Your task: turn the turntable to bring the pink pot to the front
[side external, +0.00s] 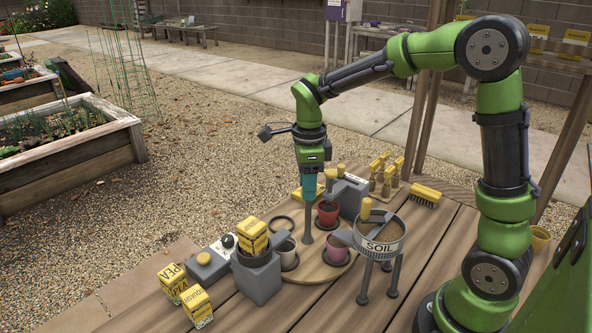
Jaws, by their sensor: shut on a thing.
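The round wooden turntable (313,272) lies on the plank table and is partly hidden by things around it. The pink pot (337,250) stands upright on a dark saucer at its right side, partly behind the soil sieve. A dark ring-like saucer (281,224) at the back left looks empty. My gripper (309,196) points straight down over the turntable's middle, shut on an upright grey post (308,222) with a flared foot. The fingertips are too small to see clearly.
The soil sieve (381,237) on legs stands close at the right. A grey block with a yellow seed packet (253,235) stands at the front left, near more packets (195,304). A grey box (349,196) and a brush (425,194) are behind. The front planks are clear.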

